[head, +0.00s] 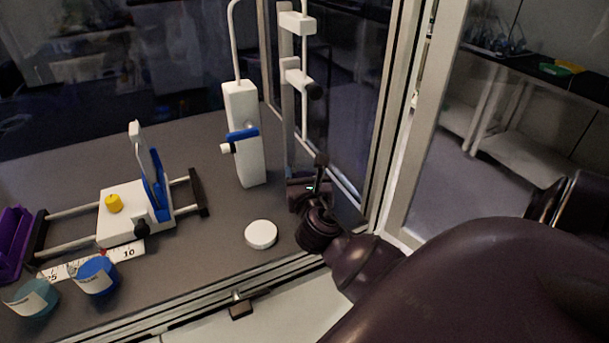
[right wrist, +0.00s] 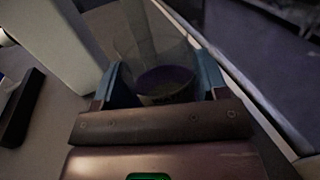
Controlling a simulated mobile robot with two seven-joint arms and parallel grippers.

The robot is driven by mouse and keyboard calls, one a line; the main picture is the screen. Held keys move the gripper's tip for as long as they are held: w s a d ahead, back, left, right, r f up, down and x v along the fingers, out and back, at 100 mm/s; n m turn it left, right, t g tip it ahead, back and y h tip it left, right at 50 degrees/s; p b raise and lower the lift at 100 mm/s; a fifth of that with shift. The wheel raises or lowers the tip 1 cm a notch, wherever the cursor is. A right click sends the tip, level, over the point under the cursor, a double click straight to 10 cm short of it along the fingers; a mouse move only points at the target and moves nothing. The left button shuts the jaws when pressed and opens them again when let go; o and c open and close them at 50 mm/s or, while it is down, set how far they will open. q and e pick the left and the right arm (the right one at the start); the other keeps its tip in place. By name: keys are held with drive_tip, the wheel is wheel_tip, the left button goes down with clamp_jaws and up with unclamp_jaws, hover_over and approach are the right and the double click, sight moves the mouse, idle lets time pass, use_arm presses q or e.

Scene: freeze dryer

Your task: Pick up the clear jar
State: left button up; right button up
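The clear jar (right wrist: 150,38) shows in the right wrist view as a see-through cylinder with a dark band or contents (right wrist: 166,84) low in it. My right gripper (right wrist: 165,72) has its two blue-grey fingers apart, one on each side of the jar. I see no clear contact between the fingers and the jar. In the head view my right gripper (head: 312,188) is low over the bench beside the white stand, and it hides most or all of the jar. My left gripper is not in view.
A white round lid (head: 261,234) lies left of my right gripper. A tall white stand (head: 243,135) is close behind. A metal frame post (head: 390,150) stands to the right.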

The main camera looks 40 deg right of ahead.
drive_tip(key=c, duration=0.4)
drive_tip(key=shift+o, duration=0.2)
drive_tip(key=shift+r, duration=0.1)
